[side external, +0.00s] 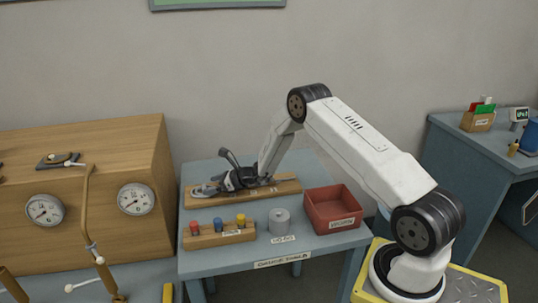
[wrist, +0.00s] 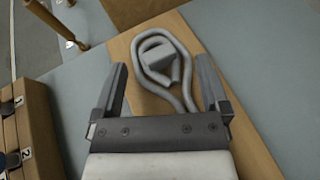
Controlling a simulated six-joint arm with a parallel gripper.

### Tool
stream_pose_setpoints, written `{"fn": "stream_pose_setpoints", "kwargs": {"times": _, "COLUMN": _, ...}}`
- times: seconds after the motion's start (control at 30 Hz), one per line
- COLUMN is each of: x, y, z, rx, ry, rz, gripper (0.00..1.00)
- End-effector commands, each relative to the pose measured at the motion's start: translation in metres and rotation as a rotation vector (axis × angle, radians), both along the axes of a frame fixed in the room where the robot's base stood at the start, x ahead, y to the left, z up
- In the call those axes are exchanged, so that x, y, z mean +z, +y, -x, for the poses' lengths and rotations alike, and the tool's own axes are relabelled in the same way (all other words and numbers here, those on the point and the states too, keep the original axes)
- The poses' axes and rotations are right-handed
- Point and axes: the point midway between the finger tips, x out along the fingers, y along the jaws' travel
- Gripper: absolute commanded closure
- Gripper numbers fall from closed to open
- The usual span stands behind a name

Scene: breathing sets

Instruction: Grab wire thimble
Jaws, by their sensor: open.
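In the wrist view, a grey teardrop-shaped loop, seemingly the wire thimble (wrist: 143,67), lies on a wooden board (wrist: 258,150) around a grey block (wrist: 160,56). Grey rope-like strands (wrist: 186,92) run around it and back toward my gripper. My gripper (wrist: 158,70) is open, with one finger left and one right of the strands, and nothing is clamped. In the side view, my gripper (side external: 222,184) is low over the left part of the board (side external: 288,187). The grey loop (side external: 203,190) shows only small there, partly hidden by my gripper. Contact cannot be told.
In front of the board stand a wooden rack (side external: 207,241) with red, blue and yellow pegs, a grey cylinder (side external: 279,222) and a red bin (side external: 333,209). A wooden cabinet with gauges (side external: 85,190) stands left.

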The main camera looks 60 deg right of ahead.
Motion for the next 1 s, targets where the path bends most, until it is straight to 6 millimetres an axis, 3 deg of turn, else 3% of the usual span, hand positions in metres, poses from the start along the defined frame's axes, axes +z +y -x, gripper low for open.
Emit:
{"fn": "stream_pose_setpoints", "kwargs": {"times": 0.3, "x": -0.009, "y": 0.010, "z": -0.021, "rx": 0.001, "ry": 0.000, "rz": 0.000, "gripper": 0.05}}
{"fn": "stream_pose_setpoints", "kwargs": {"times": 0.87, "x": -0.010, "y": 0.010, "z": -0.023, "rx": 0.000, "ry": 0.000, "rz": 0.000, "gripper": 0.05}}
{"fn": "stream_pose_setpoints", "kwargs": {"times": 1.0, "x": -0.010, "y": 0.010, "z": -0.023, "rx": 0.000, "ry": 0.000, "rz": 0.000, "gripper": 0.46}}
